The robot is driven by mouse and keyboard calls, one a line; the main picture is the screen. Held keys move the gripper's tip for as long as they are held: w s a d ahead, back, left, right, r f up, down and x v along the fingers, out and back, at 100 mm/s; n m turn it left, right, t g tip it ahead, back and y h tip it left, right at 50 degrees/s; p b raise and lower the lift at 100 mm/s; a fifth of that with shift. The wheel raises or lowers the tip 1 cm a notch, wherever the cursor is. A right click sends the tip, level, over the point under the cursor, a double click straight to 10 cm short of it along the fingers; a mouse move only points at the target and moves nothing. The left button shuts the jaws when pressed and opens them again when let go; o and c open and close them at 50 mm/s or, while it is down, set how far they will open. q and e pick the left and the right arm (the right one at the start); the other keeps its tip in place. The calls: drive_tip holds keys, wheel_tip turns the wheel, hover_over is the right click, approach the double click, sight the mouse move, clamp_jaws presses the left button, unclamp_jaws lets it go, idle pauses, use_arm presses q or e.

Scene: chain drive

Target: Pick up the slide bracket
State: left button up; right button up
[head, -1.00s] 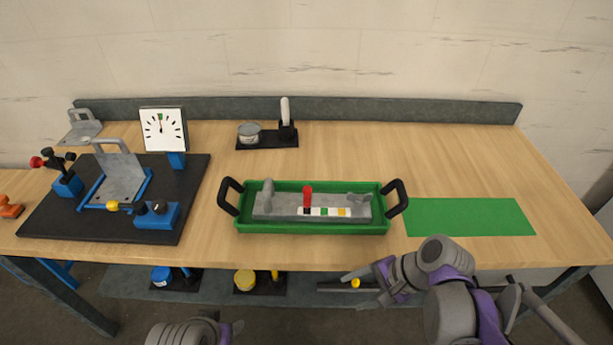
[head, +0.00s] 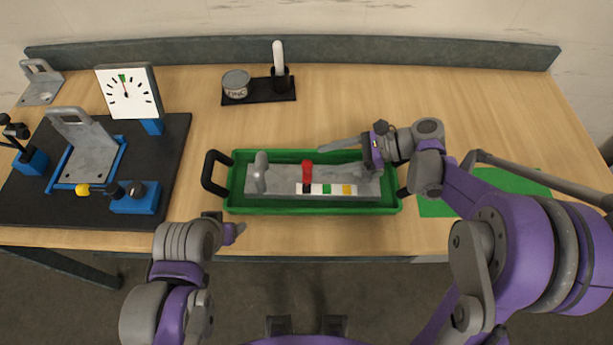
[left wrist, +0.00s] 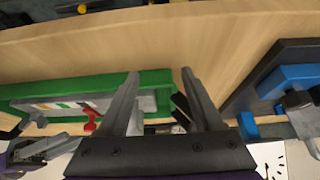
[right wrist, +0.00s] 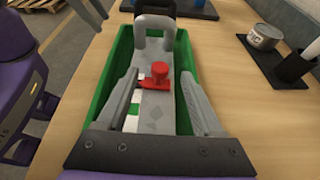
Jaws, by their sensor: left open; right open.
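A long grey metal piece (head: 280,186) lies in the green tray (head: 240,207). It has an upright grey handle at its left end, a red knob (head: 307,171) and a coloured strip; it could be the slide bracket. Grey plates with loop handles stand in the blue fixture (head: 88,150) and at the back left (head: 40,85); I cannot tell which piece the name means. My right gripper (head: 345,155) is open above the tray's right half. In the right wrist view, its fingers (right wrist: 158,78) appear either side of the grey piece. My left gripper (head: 232,228) is open and empty near the front edge.
The tray has a black handle (head: 213,173) at its left end. A black board (head: 160,215) with the fixture and a dial (head: 128,92) is on the left. A tin (head: 236,85) stands behind. A green mat (head: 512,181) lies at the right, partly covered by my arm.

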sight(308, 163)
drive_tip(key=shift+w+a+f, duration=0.15)
drive_tip(key=shift+a+f, duration=0.15)
drive_tip(key=shift+a, duration=0.3)
drive_tip(key=p+x, duration=0.1)
drive_tip(key=x, duration=0.3)
drive_tip(key=shift+a+f, duration=0.25)
clamp_jaws()
drive_tip(key=shift+r, duration=0.1)
idle(0.7)
